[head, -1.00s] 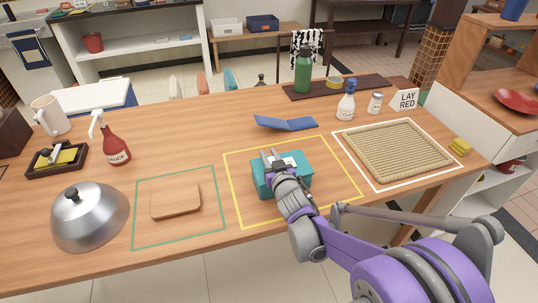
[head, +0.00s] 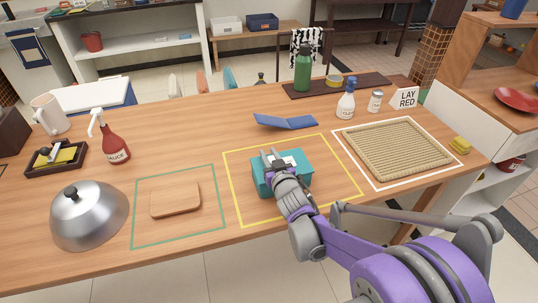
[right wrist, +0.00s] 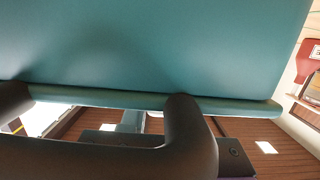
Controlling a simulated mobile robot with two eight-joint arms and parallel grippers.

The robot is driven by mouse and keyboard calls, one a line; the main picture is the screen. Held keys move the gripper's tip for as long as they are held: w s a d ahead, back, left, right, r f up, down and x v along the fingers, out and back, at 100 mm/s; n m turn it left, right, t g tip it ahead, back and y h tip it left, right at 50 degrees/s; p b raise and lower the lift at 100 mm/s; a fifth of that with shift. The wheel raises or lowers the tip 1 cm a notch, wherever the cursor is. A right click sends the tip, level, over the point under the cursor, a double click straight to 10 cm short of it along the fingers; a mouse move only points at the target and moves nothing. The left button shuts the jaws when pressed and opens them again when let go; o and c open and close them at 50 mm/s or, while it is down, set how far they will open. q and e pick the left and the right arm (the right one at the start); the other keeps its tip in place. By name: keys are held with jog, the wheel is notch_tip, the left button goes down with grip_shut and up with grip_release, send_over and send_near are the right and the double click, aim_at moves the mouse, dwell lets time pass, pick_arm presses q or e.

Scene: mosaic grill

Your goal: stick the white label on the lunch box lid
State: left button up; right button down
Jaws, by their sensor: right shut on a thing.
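The teal lunch box (head: 300,180) stands inside the yellow outline on the table, its top partly covered by my right gripper (head: 270,160). The white label (head: 289,160) shows as a small pale patch at the top of the box, right beside the gripper; whether it lies flat on the lid I cannot tell. In the right wrist view the box's teal surface (right wrist: 150,45) fills the upper half. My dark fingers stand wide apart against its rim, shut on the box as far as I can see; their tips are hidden. My left gripper is out of view.
A blue folded piece (head: 285,122) lies behind the box. A woven mat (head: 395,150) is to the right, a brown board (head: 176,200) and steel dome (head: 88,215) to the left. A green bottle (head: 303,70) and white bottle (head: 346,103) stand behind.

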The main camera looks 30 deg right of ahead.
grip_release()
dwell(0.6)
jog(key=shift+r+p, duration=1.05)
jog(key=shift+r, duration=0.35)
jog(key=shift+r+p, duration=0.9)
jog(key=shift+r, duration=0.5)
jog(key=shift+r+p, duration=0.45)
jog(key=shift+r, duration=0.75)
